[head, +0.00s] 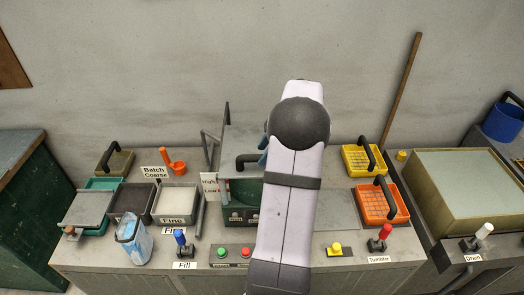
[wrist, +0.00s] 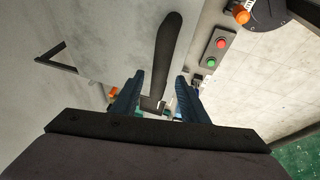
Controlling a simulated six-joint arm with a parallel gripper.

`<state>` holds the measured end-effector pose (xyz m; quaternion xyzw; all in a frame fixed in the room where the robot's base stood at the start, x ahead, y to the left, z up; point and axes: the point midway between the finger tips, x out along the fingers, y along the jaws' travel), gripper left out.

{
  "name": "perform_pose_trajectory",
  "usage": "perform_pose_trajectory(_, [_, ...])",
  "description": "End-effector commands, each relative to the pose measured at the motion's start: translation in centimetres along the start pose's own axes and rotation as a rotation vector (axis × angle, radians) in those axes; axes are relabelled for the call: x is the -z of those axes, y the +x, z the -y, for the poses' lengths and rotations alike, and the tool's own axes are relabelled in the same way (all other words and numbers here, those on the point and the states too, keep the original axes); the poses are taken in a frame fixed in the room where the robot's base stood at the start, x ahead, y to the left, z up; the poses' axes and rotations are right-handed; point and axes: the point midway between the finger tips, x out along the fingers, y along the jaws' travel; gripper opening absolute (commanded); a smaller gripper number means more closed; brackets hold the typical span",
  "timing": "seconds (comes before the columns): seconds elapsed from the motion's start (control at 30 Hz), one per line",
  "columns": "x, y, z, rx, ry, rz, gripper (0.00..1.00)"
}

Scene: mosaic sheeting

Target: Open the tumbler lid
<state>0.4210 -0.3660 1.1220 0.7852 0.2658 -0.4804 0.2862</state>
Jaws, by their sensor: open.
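The tumbler appears as a green box (head: 246,192) with a grey lid (head: 237,140), left of my arm in the head view. A black bar handle (head: 246,160) is on the lid; its right end is close to my blue fingers (head: 263,152), which are mostly hidden behind my arm. In the wrist view my gripper (wrist: 158,88) is open, with a finger on either side of the dark handle (wrist: 167,50) in the picture. Light shows between the handle and both fingers. I cannot tell how deep the handle sits between them. The lid's hinge side is not clear.
Red (head: 245,252) and green (head: 222,252) buttons are on the front edge. A red-knobbed lever (head: 385,232) labelled Tumbler stands right. Yellow (head: 348,157) and orange (head: 402,212) baskets lie right; trays and a blue-white jug (head: 134,244) stand left. A grey bent rod (head: 212,150) rises beside the tumbler.

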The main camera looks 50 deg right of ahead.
Motion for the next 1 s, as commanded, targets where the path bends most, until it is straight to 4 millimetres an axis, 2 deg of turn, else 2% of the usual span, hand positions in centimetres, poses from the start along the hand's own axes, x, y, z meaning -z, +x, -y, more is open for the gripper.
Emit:
perform_pose_trajectory(0.2, [0.1, 1.6, 0.0, 0.0, 0.001, 0.0, 0.4])
perform_pose_trajectory(0.53, [0.0, 2.0, 0.0, -0.001, 0.0, 0.0, 0.4])
perform_pose_trajectory(0.7, [0.0, 2.0, 0.0, -0.001, 0.0, 0.0, 0.0])
perform_pose_trajectory(0.87, [0.0, 2.0, -0.1, 0.0, 0.0, 0.0, 0.0])
perform_pose_trajectory(1.0, [-0.1, 2.1, -0.8, -0.001, -0.001, 0.0, 0.0])
